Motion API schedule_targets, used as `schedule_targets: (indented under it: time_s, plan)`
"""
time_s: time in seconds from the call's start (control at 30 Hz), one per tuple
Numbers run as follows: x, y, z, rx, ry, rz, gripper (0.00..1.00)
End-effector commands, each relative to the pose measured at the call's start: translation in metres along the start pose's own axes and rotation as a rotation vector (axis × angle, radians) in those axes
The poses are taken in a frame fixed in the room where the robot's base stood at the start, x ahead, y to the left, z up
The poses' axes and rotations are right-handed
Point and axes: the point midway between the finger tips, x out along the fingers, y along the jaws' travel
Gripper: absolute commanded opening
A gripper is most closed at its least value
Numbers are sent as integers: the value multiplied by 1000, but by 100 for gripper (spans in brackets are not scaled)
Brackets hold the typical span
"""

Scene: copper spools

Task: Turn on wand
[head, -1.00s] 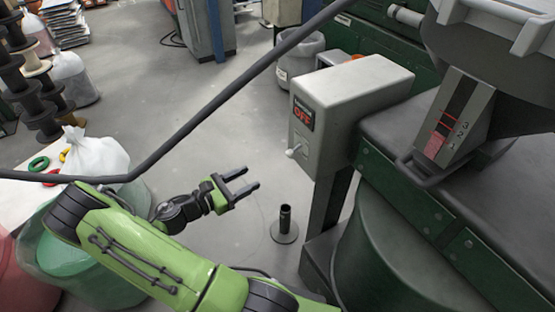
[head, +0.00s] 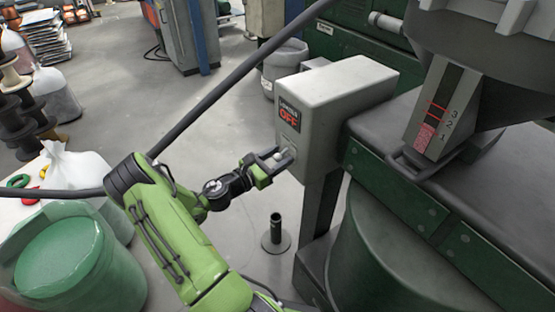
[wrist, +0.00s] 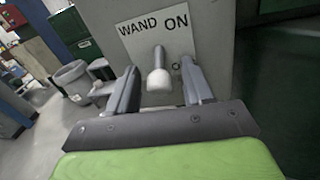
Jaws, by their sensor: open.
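The wand switch is a white-tipped toggle lever (wrist: 158,78) on the face of a grey control box (head: 335,90). A white label (wrist: 160,35) behind the lever reads "WAND ON". A display (head: 289,114) on the box shows red "OFF" letters in the head view. My gripper (head: 283,159) is open at the box's front face. In the wrist view my gripper (wrist: 160,88) has one finger on each side of the lever, with gaps visible on both sides. In the head view the fingers partly hide the lever.
A green bench (head: 400,190) and a large grey hopper (head: 460,80) stand to the right of the box. A short black tube on a round base (head: 276,238) stands on the floor below. A thick dark pipe (head: 215,90) crosses the head view. Green bin (head: 65,255) at lower left.

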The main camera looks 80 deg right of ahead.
Motion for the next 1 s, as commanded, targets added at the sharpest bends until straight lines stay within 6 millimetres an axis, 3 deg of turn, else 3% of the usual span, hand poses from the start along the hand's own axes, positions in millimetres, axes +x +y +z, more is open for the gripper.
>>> schedule_targets:
  time_s: [0.17, 0.5, 1.0]
  plan:
    - [0, 0, 0, 0, 0, 0, 51]
    - [0, 0, 0, 1, 0, 1, 0]
    - [-3, 3, 14, 19, 131, -12, 0]
